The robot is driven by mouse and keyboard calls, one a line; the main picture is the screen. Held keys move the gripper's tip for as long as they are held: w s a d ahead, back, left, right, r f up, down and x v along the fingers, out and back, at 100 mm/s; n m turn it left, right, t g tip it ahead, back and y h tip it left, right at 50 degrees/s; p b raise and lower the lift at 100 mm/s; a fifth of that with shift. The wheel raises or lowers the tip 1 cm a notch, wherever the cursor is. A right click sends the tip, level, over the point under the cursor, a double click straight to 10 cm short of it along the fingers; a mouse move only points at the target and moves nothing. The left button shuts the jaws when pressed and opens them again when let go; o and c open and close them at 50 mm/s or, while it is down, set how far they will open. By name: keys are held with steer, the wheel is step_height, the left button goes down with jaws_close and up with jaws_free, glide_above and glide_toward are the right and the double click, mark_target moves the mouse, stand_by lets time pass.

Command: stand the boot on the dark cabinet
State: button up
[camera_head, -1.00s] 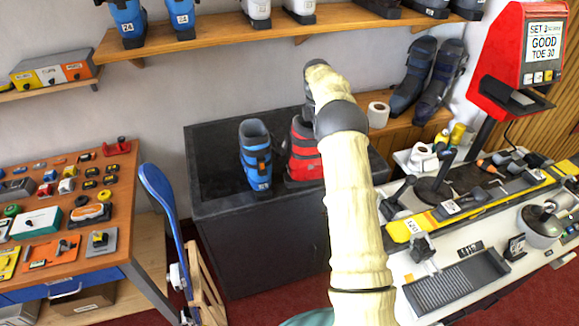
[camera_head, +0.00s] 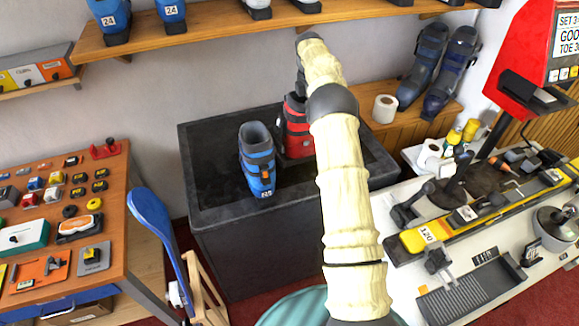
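The dark cabinet (camera_head: 225,212) stands in the middle, with a flat top inside a raised rim. A blue boot (camera_head: 257,160) stands upright on the front part of its top. A red boot (camera_head: 297,128) stands upright behind and to the right of it, partly hidden by my arm. My gripper (camera_head: 300,88) is at the top of the red boot. Its fingers are mostly hidden by my wrist and the boot, so I cannot tell whether it holds the boot.
A shelf (camera_head: 230,32) with boots runs along the wall above. A wooden bench (camera_head: 410,126) behind holds dark boots and a paper roll (camera_head: 385,108). A white workbench (camera_head: 470,300) stands at right, a tool table (camera_head: 118,225) at left. The cabinet's left top is clear.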

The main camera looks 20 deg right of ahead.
steer(key=shift+s+d+f+p, duration=0.1)
steer(key=shift+f+p, duration=0.25)
steer(key=shift+f, duration=0.65)
steer(key=shift+s+d+f+p, duration=0.15)
steer(key=shift+f+p, duration=0.15)
steer(key=shift+f, duration=0.7)
steer(key=shift+s+d+f+p, duration=0.1)
steer(key=shift+f+p, duration=0.25)
steer(key=shift+f, duration=0.65)
steer(key=shift+f+p, duration=0.9)
steer(key=shift+f, duration=1.1)
steer(key=o, duration=1)
steer(key=shift+s, duration=0.1)
